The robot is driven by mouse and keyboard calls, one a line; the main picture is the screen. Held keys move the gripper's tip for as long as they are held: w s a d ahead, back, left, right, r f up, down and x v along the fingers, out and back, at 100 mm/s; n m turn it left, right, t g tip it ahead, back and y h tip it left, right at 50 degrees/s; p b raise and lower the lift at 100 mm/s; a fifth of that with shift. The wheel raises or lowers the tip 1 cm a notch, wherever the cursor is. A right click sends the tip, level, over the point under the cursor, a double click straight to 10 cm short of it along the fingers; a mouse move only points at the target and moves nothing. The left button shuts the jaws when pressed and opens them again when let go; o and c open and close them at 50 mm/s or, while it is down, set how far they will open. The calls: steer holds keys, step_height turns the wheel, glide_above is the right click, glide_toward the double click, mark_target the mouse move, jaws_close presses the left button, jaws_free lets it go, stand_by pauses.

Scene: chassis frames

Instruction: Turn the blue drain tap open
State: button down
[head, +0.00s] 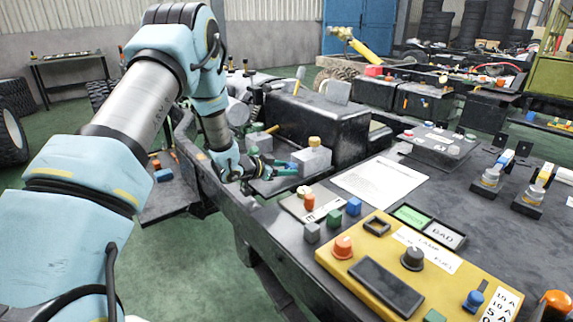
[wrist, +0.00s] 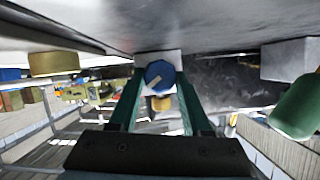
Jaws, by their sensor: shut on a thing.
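The blue drain tap (wrist: 160,74) is a round blue knob with a pale slanted mark on its face, in front of a light grey block in the wrist view. My gripper (wrist: 159,86) has its two dark green fingers on either side of the knob, closed on it. In the head view my gripper (head: 284,166) reaches in low beside the grey block with the yellow cap (head: 314,157). A small patch of blue shows at the fingertips there, and the fingers hide most of that spot. How far the tap is turned is hard to tell.
A green rounded part (wrist: 296,108) is at right and a brass-coloured cap (wrist: 54,63) at left. In the head view a black tank (head: 325,120) stands behind, and a yellow control panel (head: 400,270) lies nearer.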

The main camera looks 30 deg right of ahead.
steer(key=n+g+p, duration=0.1)
steer(key=n+p, duration=0.1)
steer(key=n+g+p, duration=0.1)
steer(key=shift+w+a+n+g, duration=0.15)
steer(key=shift+w+n+g, duration=0.15)
steer(key=shift+n, duration=0.1)
steer(key=n+g+h, duration=0.1)
steer(key=n+g, duration=0.1)
steer(key=n, duration=0.1)
steer(key=shift+f, duration=0.15)
steer(key=shift+n+h, duration=0.3)
steer(key=shift+n, duration=0.1)
steer(key=c, duration=0.6)
jaws_free()
steer(key=b+v, duration=0.1)
steer(key=v, duration=0.9)
steer(key=shift+w+a+b, duration=0.25)
steer(key=shift+a+b, duration=0.1)
